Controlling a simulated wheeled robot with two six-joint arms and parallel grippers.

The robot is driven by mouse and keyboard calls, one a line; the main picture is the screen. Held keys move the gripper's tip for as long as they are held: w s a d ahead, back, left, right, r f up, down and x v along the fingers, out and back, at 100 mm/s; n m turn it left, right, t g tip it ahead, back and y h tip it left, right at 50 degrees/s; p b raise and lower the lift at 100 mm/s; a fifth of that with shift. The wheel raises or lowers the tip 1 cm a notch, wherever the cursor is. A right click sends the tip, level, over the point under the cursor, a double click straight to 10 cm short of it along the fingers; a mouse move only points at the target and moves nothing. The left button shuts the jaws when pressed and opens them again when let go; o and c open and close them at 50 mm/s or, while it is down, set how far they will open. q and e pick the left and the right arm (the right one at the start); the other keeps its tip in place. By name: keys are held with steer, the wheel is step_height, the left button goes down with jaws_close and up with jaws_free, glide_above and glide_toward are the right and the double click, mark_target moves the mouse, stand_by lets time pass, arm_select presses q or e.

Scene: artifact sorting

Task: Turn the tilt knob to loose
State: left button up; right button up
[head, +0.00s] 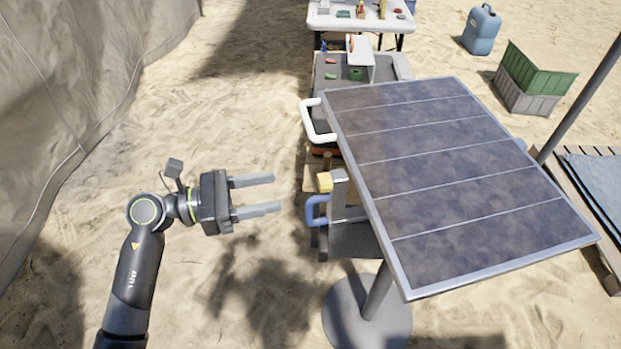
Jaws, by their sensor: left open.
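A solar panel (440,165) stands tilted on a grey post with a round base (345,310). A yellow knob (325,182) sits beside the panel's left edge, on a grey bracket; I take it for the tilt knob. Any loose or tight marking is too small to read. My left gripper (268,194) is open and empty, left of the knob, with its fingers pointing right toward it. A clear gap shows between the fingertips and the knob. My right gripper is not in view.
A cart with small items (330,75) and a white table (345,20) stand behind. Sand left of the panel is clear up to a canvas wall (60,80).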

mark_target(319, 183)
arm_select(q)
steer(key=p+x, duration=0.2)
steer(key=x, duration=0.7)
steer(key=shift+c, duration=0.4)
steer(key=c, duration=0.9)
